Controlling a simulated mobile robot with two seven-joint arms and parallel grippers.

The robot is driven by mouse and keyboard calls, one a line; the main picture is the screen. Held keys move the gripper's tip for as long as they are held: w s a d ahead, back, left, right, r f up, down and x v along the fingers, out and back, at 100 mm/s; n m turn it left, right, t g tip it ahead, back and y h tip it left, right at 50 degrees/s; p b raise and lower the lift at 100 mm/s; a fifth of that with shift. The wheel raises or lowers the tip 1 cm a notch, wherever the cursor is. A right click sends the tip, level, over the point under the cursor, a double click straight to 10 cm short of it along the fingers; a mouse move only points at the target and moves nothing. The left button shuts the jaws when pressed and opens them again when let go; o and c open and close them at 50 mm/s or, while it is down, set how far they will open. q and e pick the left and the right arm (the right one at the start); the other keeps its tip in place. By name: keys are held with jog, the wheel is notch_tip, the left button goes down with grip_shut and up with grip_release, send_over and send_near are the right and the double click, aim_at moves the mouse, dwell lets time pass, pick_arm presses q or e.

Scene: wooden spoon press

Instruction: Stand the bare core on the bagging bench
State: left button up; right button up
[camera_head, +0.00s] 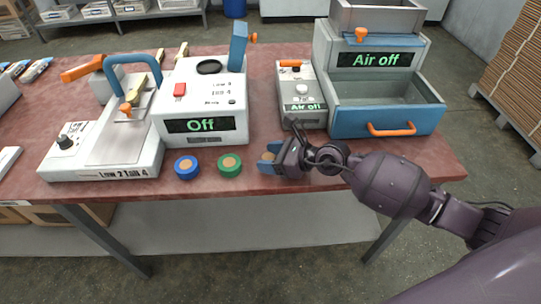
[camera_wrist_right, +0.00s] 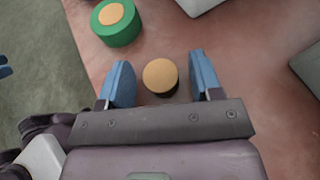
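A small round piece with a bare tan top and dark side, likely the core (camera_wrist_right: 160,77), stands upright on the red tabletop (camera_wrist_right: 250,48). My right gripper (camera_wrist_right: 160,84) is open with one blue finger on each side of it and visible gaps to both. In the head view my right gripper (camera_head: 270,160) is low at the table's front edge, and the core's tan top (camera_head: 268,156) shows between the fingers. A blue tip (camera_wrist_right: 4,68) at the wrist view's left edge may be my left gripper. I cannot tell which surface is the bagging bench.
A green ring (camera_head: 230,165) and a blue ring (camera_head: 186,167), both with tan centres, stand left of my gripper. Behind are a white machine reading Off (camera_head: 200,100), a grey control box (camera_head: 301,98) and a blue-grey drawer machine (camera_head: 385,90). The table's front edge is close.

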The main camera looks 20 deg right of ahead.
jog(key=shift+r, duration=0.25)
jog(key=v, duration=1.2)
jog(key=shift+p, duration=0.4)
